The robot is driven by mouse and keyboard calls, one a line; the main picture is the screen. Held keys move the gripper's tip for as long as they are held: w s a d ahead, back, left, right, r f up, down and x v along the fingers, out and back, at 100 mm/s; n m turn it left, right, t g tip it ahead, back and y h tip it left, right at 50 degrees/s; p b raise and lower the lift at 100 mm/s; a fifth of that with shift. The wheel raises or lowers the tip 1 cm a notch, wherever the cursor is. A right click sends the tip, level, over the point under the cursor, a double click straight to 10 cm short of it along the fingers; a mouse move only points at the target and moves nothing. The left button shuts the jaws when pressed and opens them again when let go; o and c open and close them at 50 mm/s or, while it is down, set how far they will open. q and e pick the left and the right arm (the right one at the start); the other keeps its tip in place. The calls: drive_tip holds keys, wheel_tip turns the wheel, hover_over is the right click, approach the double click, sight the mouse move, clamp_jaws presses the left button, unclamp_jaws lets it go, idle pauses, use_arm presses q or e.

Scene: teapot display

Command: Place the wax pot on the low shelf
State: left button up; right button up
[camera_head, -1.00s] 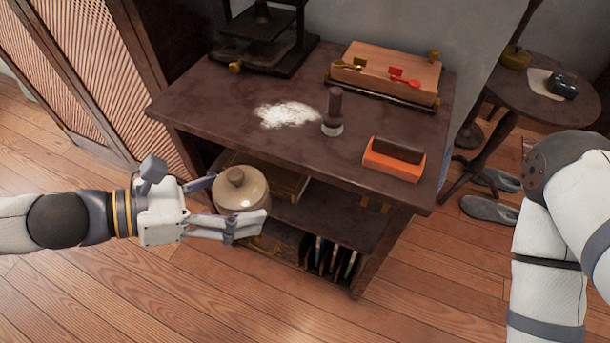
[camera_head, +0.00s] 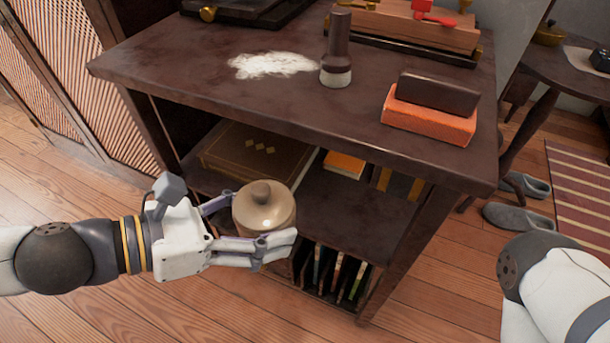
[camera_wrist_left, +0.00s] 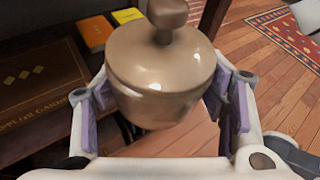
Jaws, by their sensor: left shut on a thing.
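The wax pot (camera_head: 264,212) is a round tan pot with a knobbed lid. My left gripper (camera_head: 247,221) is shut on it, with fingers on both sides of its body, and holds it upright in front of the low shelf (camera_head: 350,213). In the left wrist view the pot (camera_wrist_left: 160,75) sits between the purple-padded fingers. The low shelf is under the dark table top, with a bare stretch right of the large brown book. My right gripper is not in view; part of my right arm shows at the lower right.
Upright books (camera_head: 335,274) stand below. The table top (camera_head: 190,65) overhangs the shelf and bears a stamp (camera_head: 337,50), white powder (camera_head: 272,65) and an orange block (camera_head: 428,119).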

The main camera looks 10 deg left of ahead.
use_arm(q)
drive_tip(key=shift+w+d+f+b, duration=0.15)
drive_tip(key=shift+w+f+b, duration=0.1)
drive_tip(key=shift+f+b, duration=0.25)
drive_tip(key=shift+w+d+f+b, duration=0.15)
drive_tip(key=shift+w+f+b, duration=0.1)
drive_tip(key=shift+f, duration=0.3)
drive_tip(key=w+d+f+b, duration=0.3)
drive_tip(key=w+d+f, duration=0.15)
drive_tip(key=w, duration=0.25)
drive_tip(key=b, duration=0.2)
hover_over(324, 219)
drive_tip(key=f, duration=0.4)
drive_tip(key=shift+s+a+f, duration=0.15)
drive_tip(key=shift+s, duration=0.1)
drive_tip(key=f, duration=0.1)
drive_tip(key=f+b, duration=0.1)
drive_tip(key=f, duration=0.2)
drive_tip(key=shift+w+d+b, duration=0.2)
drive_tip(key=shift+w+b, duration=0.1)
drive_tip(key=shift+b, duration=0.1)
drive_tip(key=shift+r, duration=0.2)
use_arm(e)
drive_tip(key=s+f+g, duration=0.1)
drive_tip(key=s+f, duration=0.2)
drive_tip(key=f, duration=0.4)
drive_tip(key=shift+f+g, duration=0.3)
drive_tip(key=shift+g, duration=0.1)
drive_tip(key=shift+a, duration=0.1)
